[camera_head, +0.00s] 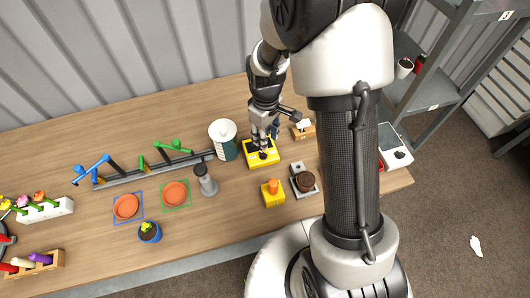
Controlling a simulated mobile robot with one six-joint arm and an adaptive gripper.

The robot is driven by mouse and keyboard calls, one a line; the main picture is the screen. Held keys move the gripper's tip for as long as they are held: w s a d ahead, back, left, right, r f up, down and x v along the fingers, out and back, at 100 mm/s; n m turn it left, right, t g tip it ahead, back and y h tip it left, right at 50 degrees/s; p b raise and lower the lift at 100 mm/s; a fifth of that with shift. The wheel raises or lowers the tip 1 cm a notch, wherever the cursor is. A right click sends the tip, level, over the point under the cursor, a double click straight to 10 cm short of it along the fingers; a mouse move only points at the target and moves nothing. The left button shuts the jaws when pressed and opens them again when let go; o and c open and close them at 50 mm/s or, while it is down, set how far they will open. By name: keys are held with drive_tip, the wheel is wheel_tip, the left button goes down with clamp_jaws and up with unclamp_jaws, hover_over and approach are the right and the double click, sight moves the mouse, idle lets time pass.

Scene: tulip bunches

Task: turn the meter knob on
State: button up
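A yellow box (252,160) with a dark round part on its top sits near the middle of the table; it looks like the meter, though its markings are too small to read. My gripper (263,148) points down over this box, its tips at or just above the dark part. The gripper covers much of the top, so the knob's angle is hidden. I cannot tell whether the fingers touch the knob or how far apart they are. A white device (393,140) with a small dark knob stands at the table's right end, partly behind my arm.
A yellow box with an orange button (273,193) and a grey-based brown round item (304,181) stand in front. A wooden block (303,131) is close on the right.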

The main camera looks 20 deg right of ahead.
sight(265, 155)
wheel_tip(265, 155, down, 10)
drive_tip(key=shift+r+b, duration=0.15)
drive_tip(key=shift+b, duration=1.05)
clamp_jaws()
